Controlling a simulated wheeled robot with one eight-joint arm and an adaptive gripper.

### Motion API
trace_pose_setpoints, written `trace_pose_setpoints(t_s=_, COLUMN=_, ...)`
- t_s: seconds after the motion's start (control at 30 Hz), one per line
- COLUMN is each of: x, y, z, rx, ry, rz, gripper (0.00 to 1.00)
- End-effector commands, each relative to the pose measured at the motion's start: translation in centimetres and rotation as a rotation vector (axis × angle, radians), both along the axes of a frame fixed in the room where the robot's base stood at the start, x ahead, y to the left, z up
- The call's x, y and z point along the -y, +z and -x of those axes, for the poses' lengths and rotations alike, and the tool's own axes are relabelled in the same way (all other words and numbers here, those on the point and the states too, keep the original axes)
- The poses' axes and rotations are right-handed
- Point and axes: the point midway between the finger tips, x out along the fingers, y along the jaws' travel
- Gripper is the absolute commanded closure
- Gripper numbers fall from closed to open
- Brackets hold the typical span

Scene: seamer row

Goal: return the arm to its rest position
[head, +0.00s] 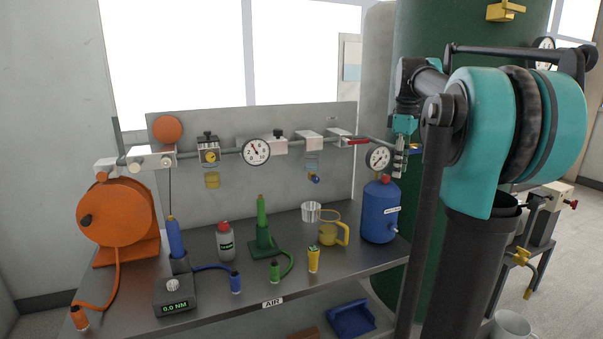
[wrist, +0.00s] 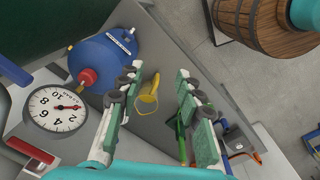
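My arm, teal and black, is folded at the right of the head view, its upper part standing in front of the green tank. My gripper (head: 401,158) hangs above the right end of the bench, close to the pressure gauge (head: 379,158) and above the blue canister (head: 381,211). In the wrist view my gripper (wrist: 160,98) has its two green-and-grey fingers spread wide. Nothing is held between them. A yellow jug (wrist: 150,92) shows in the gap, farther off on the bench. The far side of the gripper is hidden in the head view.
The air pipe with gauges runs along the back panel (head: 290,170). The bench (head: 210,266) holds an orange reel (head: 118,219), a white-and-grey bottle (head: 225,242) and coloured tools. The green tank (head: 470,45) stands behind my arm. A wooden barrel (wrist: 262,22) shows in the wrist view.

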Motion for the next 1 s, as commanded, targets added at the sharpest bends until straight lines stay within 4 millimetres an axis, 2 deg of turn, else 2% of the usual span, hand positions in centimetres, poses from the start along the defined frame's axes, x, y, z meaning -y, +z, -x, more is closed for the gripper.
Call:
trace_pose_setpoints(t_s=0.27, x=-1.9, y=-6.0, z=1.8, rx=0.055, ry=-0.155, rz=-0.004, gripper=0.65)
trace_pose_setpoints(t_s=0.37, x=-3.0, y=-9.3, z=3.1, rx=0.085, ry=-0.238, rz=-0.011, gripper=0.65)
trace_pose_setpoints(t_s=0.43, x=-3.9, y=-12.2, z=4.5, rx=0.111, ry=-0.314, rz=-0.020, gripper=0.65)
trace_pose_setpoints(t_s=0.57, x=-5.8, y=-18.7, z=8.4, rx=0.171, ry=-0.482, rz=-0.051, gripper=0.65)
trace_pose_setpoints(t_s=0.7, x=-7.6, y=-25.3, z=13.7, rx=0.230, ry=-0.663, rz=-0.100, gripper=0.65)
trace_pose_setpoints(t_s=0.8, x=-8.5, y=-29.2, z=17.4, rx=0.263, ry=-0.774, rz=-0.138, gripper=0.65)
trace_pose_setpoints(t_s=0.9, x=-9.1, y=-32.0, z=20.4, rx=0.286, ry=-0.862, rz=-0.171, gripper=0.65)
trace_pose_setpoints(t_s=1.0, x=-9.4, y=-33.6, z=22.3, rx=0.300, ry=-0.917, rz=-0.194, gripper=0.65)
